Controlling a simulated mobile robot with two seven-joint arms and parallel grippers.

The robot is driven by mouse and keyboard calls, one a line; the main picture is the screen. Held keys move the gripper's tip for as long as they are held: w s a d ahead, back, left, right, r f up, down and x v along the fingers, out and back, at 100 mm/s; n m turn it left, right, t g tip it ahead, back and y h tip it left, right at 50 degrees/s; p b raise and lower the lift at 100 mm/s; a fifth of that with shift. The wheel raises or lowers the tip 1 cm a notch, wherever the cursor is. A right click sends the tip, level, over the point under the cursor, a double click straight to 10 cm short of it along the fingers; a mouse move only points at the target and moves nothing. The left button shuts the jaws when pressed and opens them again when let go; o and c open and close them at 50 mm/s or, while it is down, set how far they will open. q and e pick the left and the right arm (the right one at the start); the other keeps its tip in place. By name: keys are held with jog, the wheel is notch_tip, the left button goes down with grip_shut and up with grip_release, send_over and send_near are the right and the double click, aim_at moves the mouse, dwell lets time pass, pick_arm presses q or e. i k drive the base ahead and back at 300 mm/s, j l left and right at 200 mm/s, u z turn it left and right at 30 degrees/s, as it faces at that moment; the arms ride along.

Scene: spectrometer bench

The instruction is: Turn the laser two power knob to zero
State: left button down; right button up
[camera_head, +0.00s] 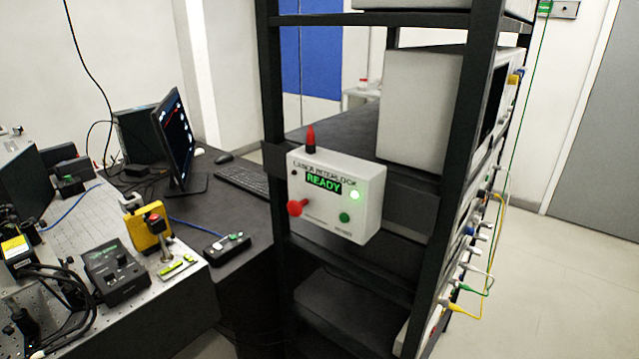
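No knob labelled as laser two power can be read in the head view. A black control box (117,272) with small dark knobs on top sits on the perforated optical bench at the lower left; its lettering is too small to read. A second small black box (220,247) with light controls on top sits near the table corner to its right. A white laser interlock box (335,195) on the rack shows a green READY display (324,182), a lit green lamp, a red knob or button (297,207) and a green button. Neither of my grippers is in view.
A black rack (273,120) with instruments stands at centre right, coloured cables hanging on its right side. A yellow block (146,230) and black cables crowd the bench (185,300). A monitor (176,140) and keyboard (243,181) stand behind. Floor (560,290) at right is clear.

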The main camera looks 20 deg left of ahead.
aim_at(121, 258)
jog(key=u, duration=1.9)
